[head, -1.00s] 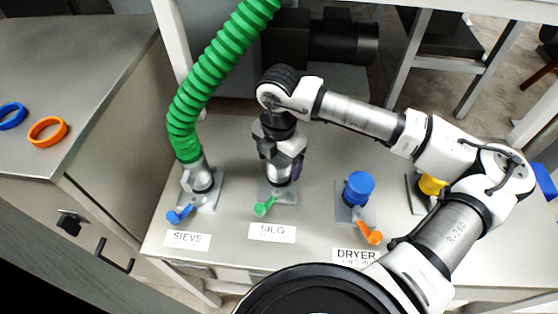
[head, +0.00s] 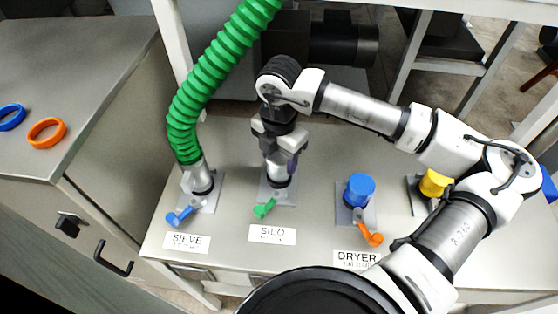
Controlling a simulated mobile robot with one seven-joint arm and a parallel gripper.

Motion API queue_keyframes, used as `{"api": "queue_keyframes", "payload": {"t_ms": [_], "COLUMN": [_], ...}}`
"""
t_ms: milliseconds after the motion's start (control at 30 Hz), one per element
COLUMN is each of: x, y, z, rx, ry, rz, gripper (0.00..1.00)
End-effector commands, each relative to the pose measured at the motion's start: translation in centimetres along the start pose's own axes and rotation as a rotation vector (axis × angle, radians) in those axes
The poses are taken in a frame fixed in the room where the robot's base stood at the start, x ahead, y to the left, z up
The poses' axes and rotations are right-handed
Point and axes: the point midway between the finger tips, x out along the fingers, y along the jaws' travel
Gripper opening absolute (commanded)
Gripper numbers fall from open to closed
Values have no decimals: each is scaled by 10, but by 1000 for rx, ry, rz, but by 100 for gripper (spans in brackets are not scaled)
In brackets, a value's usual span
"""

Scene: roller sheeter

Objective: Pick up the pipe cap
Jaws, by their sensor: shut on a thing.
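My gripper (head: 281,152) points straight down over the SILO port (head: 279,183) in the middle of the table. It is shut on a purple-tinted pipe cap (head: 283,162) at the top of that port, and its fingers hide most of the cap. I cannot tell whether the cap is clear of the port. A green lever (head: 265,208) sits at the port's front. A blue cap (head: 360,188) sits on the DRYER port to the right, and a yellow cap (head: 435,183) on a port farther right.
A green ribbed hose (head: 205,85) rises from the SIEVE port, close to the left of my gripper. An orange ring (head: 47,131) and a blue ring (head: 11,116) lie on the left counter (head: 75,65). A frame post stands behind the hose.

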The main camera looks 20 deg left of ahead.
Motion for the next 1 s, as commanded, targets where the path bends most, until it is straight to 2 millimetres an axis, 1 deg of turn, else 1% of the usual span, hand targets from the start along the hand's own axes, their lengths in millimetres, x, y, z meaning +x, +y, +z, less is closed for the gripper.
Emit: {"api": "queue_keyframes", "payload": {"t_ms": [167, 400, 500, 600, 700, 800, 1000], "x": [-37, -106, -132, -153, -168, -177, -183], "y": [0, 0, 0, 0, 0, 0, 0], "z": [1, 1, 0, 0, 0, 0, 0], "rx": [0, 3, 1, 1, 1, 0, -1], "ry": [-8, -8, -7, -5, -4, -2, -1], "rz": [1, 1, 0, 0, -1, -1, -1], "gripper": [28, 28, 28, 28, 28, 28, 28]}}
